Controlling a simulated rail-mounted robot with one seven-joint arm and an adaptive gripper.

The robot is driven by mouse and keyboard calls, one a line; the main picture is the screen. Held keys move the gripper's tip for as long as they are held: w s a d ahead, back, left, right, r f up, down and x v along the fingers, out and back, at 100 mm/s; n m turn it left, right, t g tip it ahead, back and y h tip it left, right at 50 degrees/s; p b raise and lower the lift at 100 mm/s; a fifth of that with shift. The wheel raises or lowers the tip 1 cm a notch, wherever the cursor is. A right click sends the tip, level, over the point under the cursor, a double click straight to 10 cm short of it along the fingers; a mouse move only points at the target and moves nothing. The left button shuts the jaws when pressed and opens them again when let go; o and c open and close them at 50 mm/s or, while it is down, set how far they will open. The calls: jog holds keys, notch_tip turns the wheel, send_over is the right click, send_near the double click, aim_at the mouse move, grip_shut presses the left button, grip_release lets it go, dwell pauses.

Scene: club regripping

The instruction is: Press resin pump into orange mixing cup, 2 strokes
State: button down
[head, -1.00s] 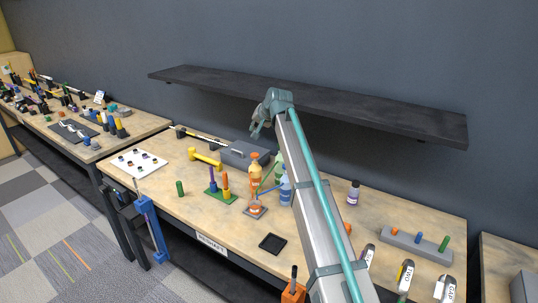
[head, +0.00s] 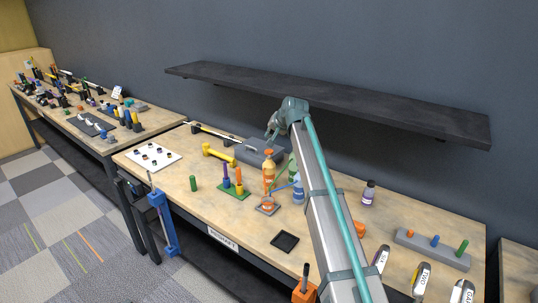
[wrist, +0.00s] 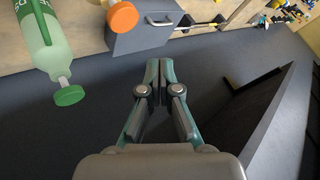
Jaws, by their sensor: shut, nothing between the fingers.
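An orange bottle (head: 268,178) with an orange top stands on the bench. A blue bottle (head: 298,191) and a green bottle (head: 291,168) stand close to its right. The orange mixing cup (head: 267,202) sits on a small square pad in front of them, with a thin blue spout or stick by its rim. My gripper (head: 272,131) is shut and empty, above and behind the bottles. In the wrist view its fingers (wrist: 160,72) are together; the green bottle (wrist: 45,45) and an orange top (wrist: 123,17) show at the upper left. Bottle labels are unreadable.
A dark shelf (head: 330,100) runs along the wall above and behind my arm. A green peg stand (head: 232,192) is near the cup. A black tray (head: 285,242) lies in front.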

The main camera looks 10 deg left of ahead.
aim_at(268, 150)
jog(key=shift+f+b, duration=0.6)
jog(key=shift+f, duration=1.5)
jog(key=shift+f, duration=0.1)
jog(key=shift+f, duration=0.35)
jog(key=shift+f+b, duration=0.5)
jog(key=shift+f, duration=0.5)
dwell(0.9)
jog(key=shift+r, duration=0.1)
jog(key=shift+r+p, duration=0.65)
jog(key=shift+r, duration=0.7)
jog(key=shift+r, duration=0.1)
jog(key=shift+r+p, duration=1.05)
jog(key=shift+r, duration=1.35)
